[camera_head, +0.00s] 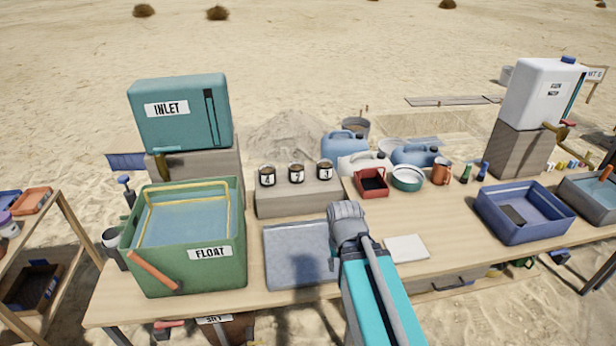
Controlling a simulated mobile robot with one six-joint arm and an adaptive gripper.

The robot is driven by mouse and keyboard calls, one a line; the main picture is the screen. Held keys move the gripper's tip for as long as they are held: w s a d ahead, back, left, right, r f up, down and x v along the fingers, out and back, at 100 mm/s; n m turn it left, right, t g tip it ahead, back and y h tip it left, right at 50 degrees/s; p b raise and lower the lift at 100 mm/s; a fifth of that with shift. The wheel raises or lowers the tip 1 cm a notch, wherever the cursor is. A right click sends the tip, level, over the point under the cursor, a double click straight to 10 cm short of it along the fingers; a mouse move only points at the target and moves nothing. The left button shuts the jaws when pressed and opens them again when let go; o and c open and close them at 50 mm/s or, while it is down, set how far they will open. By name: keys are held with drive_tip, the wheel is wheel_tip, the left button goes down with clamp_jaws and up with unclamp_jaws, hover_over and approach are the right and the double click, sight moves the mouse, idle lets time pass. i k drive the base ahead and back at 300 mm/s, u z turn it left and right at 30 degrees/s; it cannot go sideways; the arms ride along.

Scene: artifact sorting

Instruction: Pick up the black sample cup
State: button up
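Three small cups with dark bodies and white labels stand upright in a row on a grey block (300,200) at the back middle of the table. They are the left cup (267,175), the middle cup (296,173) and the right cup (325,170). All three look dark, so I cannot tell which one is the black sample cup. My arm reaches up from the bottom, and its grey joint shows in front of the block, right of the cups. My gripper's fingers cannot be made out. No cup is seen held.
A green FLOAT tub (195,270) with water stands at left. A flat grey tray (290,275) lies before the block. A red bin (371,188), green-rimmed bowl (407,183), white slab (407,249) and blue bin (530,232) are at right. An INLET tank (178,135) stands behind.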

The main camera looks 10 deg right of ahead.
sight(295, 168)
drive_tip(key=u, duration=0.15)
drive_tip(key=i, duration=0.95)
drive_tip(key=z, duration=0.1)
